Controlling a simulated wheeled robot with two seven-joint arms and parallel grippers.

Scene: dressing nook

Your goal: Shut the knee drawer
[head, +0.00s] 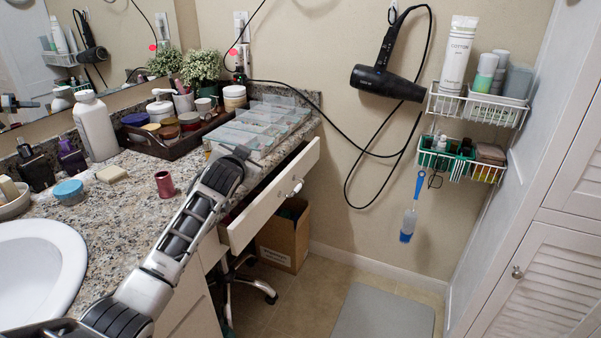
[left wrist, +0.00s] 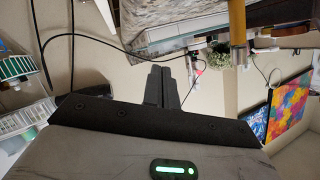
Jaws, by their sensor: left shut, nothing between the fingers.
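The knee drawer (head: 270,195) is under the granite counter, pulled open. Its white front stands out from the counter edge, with a knob (head: 294,188) on it. My left gripper (head: 243,152) reaches over the counter in the head view, its end near the counter edge and behind the drawer front in the picture. I cannot tell whether it touches the drawer. The left wrist view shows its two dark fingers (left wrist: 162,88) together, with nothing between them. My arm hides part of the drawer's left side. My right gripper is in neither view.
A clear organizer box (head: 262,122) and a dark tray (head: 150,143) of jars stand on the counter behind the gripper. A cardboard box (head: 283,238) sits below the drawer. A black hair dryer (head: 387,82) hangs on the wall with its cord. Floor in front is open.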

